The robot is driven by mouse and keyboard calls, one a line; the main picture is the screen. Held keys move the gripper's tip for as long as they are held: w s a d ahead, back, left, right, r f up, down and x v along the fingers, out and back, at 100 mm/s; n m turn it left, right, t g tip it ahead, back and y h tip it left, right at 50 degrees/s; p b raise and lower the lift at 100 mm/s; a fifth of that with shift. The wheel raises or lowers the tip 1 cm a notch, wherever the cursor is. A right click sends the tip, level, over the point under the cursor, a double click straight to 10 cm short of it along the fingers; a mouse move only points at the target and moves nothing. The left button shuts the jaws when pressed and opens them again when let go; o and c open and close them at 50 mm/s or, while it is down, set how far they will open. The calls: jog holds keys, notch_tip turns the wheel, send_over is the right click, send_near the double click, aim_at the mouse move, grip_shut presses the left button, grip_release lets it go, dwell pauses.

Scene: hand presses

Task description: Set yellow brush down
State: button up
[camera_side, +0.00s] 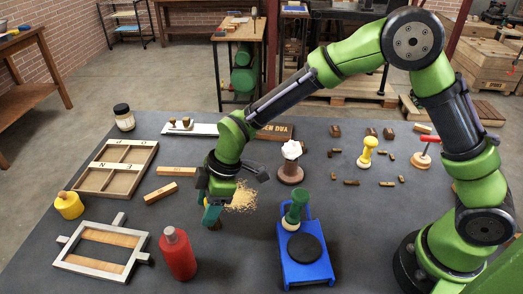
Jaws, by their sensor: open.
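A yellow knobbed piece with a pale round base (367,152) stands upright on the dark table, right of centre. It is the likeliest yellow brush, but its bristles cannot be made out. My gripper (214,215) is open and low over the table, well to the left of that piece. A small teal and brown shape shows at its fingertips. I cannot tell whether this is part of the fingers or a separate thing.
A tan crumb pile (241,197) lies beside my gripper. A red bottle (178,255), a blue press (306,268) with a green handle, a grey frame (72,261) and a wooden tray (103,152) stand around. Bare table lies right of the press.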

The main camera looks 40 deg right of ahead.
jog(key=s+d+r+m+t+h, duration=0.1)
jog(key=s+d+r+m, duration=0.25)
jog(key=d+r, duration=0.45)
jog(key=s+d+r+m+t, duration=0.1)
jog(key=s+d+r+m, duration=0.25)
jog(key=d+r, duration=0.5)
jog(key=s+d+r+m+t+h, duration=0.1)
jog(key=s+d+r+m+t, duration=0.2)
jog(key=s+d+m, duration=0.5)
jog(key=shift+s+m, duration=1.3)
jog(key=shift+s, duration=0.25)
jog(key=shift+r, duration=0.1)
